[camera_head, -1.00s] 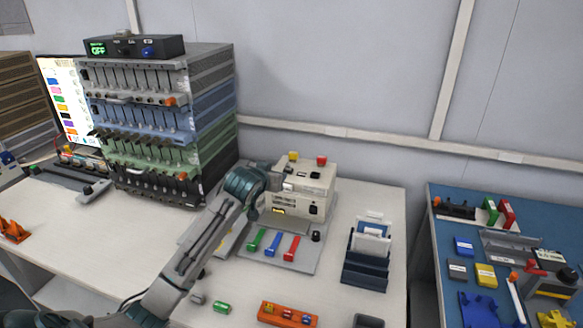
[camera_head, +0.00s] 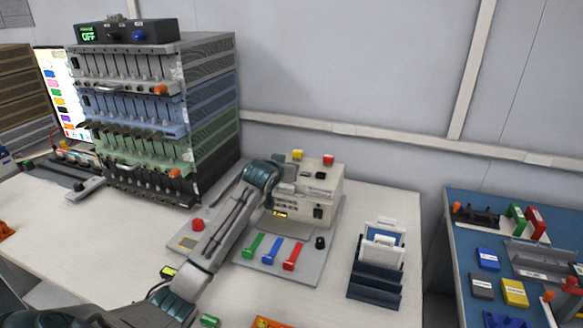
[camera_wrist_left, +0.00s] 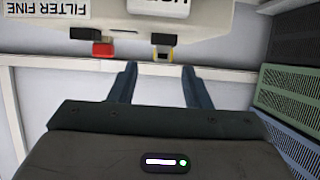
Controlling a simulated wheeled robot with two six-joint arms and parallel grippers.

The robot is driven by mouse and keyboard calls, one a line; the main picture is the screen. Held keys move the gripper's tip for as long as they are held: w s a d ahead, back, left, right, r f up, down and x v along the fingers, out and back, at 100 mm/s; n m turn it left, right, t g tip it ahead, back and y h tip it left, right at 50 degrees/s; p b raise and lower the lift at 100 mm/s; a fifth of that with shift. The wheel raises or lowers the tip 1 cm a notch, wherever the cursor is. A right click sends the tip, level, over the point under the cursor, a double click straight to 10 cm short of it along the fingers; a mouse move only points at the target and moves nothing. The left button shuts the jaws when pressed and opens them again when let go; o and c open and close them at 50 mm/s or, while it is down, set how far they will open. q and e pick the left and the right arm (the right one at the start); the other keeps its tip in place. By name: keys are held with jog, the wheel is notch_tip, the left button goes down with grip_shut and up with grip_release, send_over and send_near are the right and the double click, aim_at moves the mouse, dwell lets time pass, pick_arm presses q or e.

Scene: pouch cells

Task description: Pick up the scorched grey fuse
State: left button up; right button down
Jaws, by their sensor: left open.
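I cannot make out the scorched grey fuse in the current views. A green fuse-like piece (camera_head: 210,320) is cut by the bottom edge of the head view, beside my left arm. Part of an orange holder (camera_head: 265,322) shows to its right. My left arm reaches up and across the bench to the front of a beige instrument (camera_head: 308,190); its fingers are not clear in the head view. In the left wrist view my left gripper (camera_wrist_left: 157,85) is open, with nothing between its two dark fingers. My right gripper is not in view.
A grey plate with green, blue and red levers (camera_head: 272,254) lies before the instrument. A dark stepped stand (camera_head: 375,285) is to its right. A tall cell rack (camera_head: 150,110) stands left. A blue-topped table (camera_head: 465,215) is at the right, across a gap.

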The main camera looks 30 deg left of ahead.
pick_arm(q)
jog(key=shift+w+a+f, duration=0.15)
jog(key=shift+w+f, duration=0.15)
jog(key=shift+w, duration=0.35)
jog(key=p+x, duration=0.1)
jog(key=x, duration=0.2)
jog(key=shift+w+a, duration=0.2)
jog(key=shift+w, duration=0.2)
jog(key=shift+w+a+f, duration=0.1)
jog(key=shift+w+f, duration=0.15)
jog(key=shift+w, duration=0.15)
grip_shut()
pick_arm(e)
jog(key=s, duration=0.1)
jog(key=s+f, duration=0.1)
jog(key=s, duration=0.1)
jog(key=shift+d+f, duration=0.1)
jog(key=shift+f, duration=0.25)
